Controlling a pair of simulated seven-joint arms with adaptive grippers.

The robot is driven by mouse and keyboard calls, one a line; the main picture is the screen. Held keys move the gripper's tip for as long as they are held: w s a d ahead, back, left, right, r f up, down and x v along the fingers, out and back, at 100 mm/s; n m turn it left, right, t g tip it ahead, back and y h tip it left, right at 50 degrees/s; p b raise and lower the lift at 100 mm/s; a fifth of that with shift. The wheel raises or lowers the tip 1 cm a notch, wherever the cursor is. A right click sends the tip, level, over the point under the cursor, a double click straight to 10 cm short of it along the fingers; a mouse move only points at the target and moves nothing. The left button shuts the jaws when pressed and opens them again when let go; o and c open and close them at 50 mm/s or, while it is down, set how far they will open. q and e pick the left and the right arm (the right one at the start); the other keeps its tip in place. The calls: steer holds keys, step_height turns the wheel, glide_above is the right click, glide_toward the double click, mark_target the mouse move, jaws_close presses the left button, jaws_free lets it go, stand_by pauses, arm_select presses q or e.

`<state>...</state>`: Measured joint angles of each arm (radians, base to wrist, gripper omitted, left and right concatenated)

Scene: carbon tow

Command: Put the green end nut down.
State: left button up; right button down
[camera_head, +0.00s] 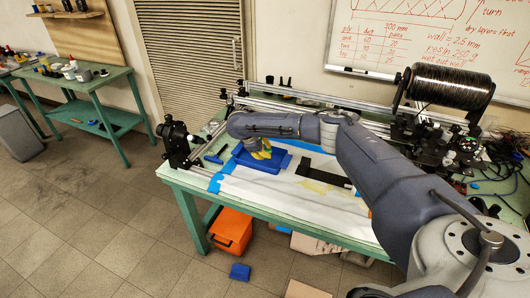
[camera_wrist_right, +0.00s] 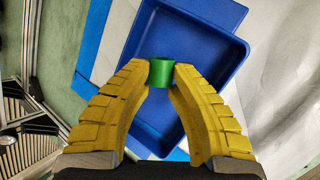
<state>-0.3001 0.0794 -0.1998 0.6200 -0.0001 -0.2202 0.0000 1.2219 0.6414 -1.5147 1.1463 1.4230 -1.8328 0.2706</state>
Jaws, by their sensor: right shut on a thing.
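The green end nut (camera_wrist_right: 161,73) shows in the right wrist view as a short green cylinder between my yellow fingertips. My right gripper (camera_wrist_right: 160,77) is shut on it. The nut and gripper are over a blue tray (camera_wrist_right: 146,28), whose floor shows beneath them; I cannot tell the exact height. In the head view my right gripper (camera_head: 261,153) is at the blue tray (camera_head: 256,165) on the table's left part, and the nut is hidden there. My left gripper is not in view.
The green table (camera_head: 345,234) is covered by a white sheet with a black strip (camera_head: 325,169) right of the tray. A winding machine with a black spool (camera_head: 448,86) stands at the back right. An orange bin (camera_head: 230,230) sits on the floor below the table.

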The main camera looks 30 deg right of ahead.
steer(key=shift+f, duration=0.6)
steer(key=c, duration=1.2)
jaws_free()
steer(key=shift+c, duration=0.2)
steer(key=shift+r, duration=0.15)
